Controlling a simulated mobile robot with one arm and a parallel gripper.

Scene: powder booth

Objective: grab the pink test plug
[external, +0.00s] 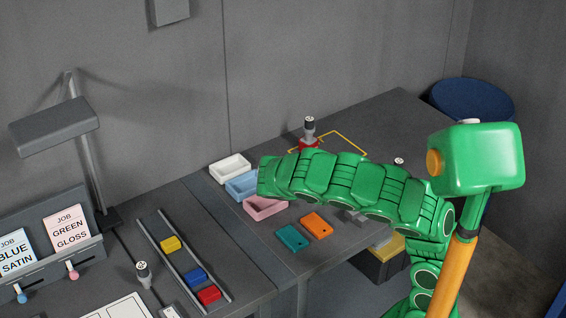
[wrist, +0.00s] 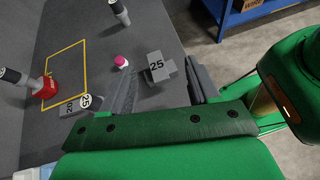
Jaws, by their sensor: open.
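A small pink plug (wrist: 121,61) with a pale side stands on the grey bench top in the wrist view. It is beyond the left finger, beside a grey block marked 25 (wrist: 155,73). My gripper (wrist: 160,90) is open, with its two dark fingers apart and nothing visibly held between them. The plug lies ahead and left of the fingers, apart from them. In the external view my arm hides this plug and most of the gripper. Another pink-ended piece (external: 73,275) hangs below the green gloss card.
Another marked grey block (wrist: 75,107) lies left of the fingers. A black-topped bottle on a red base (external: 309,128) stands by a yellow outline (external: 350,141). Teal (external: 292,238) and orange (external: 317,225) tags lie near a pink tray (external: 266,208).

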